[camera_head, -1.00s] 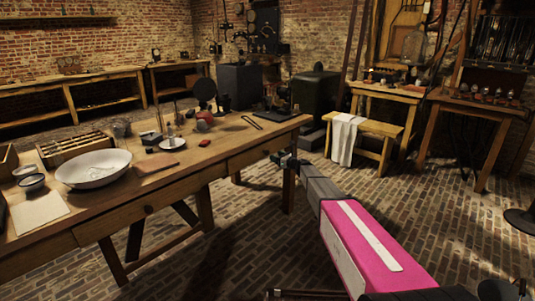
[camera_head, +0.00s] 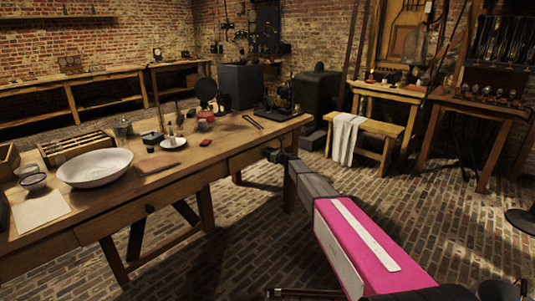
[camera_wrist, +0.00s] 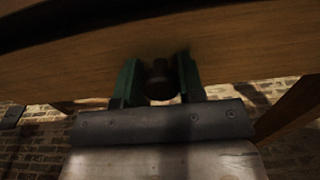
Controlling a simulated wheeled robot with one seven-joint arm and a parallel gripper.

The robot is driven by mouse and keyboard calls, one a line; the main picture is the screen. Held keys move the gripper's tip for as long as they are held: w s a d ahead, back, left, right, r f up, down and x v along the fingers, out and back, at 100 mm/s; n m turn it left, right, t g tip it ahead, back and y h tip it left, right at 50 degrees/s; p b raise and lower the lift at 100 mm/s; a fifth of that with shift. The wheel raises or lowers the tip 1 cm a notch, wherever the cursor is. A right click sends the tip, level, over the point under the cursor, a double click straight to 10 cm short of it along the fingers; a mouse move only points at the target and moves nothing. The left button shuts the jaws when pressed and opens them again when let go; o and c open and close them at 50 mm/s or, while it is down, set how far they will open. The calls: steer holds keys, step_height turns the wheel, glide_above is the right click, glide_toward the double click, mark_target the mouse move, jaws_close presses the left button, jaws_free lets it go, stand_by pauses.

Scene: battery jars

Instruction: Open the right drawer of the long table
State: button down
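The long wooden table (camera_head: 110,205) runs from the left foreground to the middle of the head view. Its right drawer (camera_head: 248,157) is in the front rail near the right end and looks shut. My gripper (camera_head: 274,155) is at this drawer front. In the wrist view the wooden front (camera_wrist: 240,55) fills the upper part. A dark round knob (camera_wrist: 160,82) sits between my gripper's two green fingers (camera_wrist: 159,78). The fingers are apart, one on each side of the knob, with seemingly narrow gaps. The knob is hidden in the head view.
A white bowl (camera_head: 95,168), a wooden slotted box (camera_head: 75,148), a paper sheet (camera_head: 40,212) and small items lie on the tabletop. The left drawer's knob (camera_head: 150,208) shows. A bench with a white cloth (camera_head: 346,138) stands behind. The brick floor before the table is clear.

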steer(key=v, duration=3.5)
steer(key=shift+s, duration=0.25)
steer(key=shift+d, duration=0.1)
steer(key=c, duration=0.8)
jaws_free()
steer(key=v, duration=1)
steer(key=shift+s+d, duration=0.2)
steer(key=shift+d, duration=0.15)
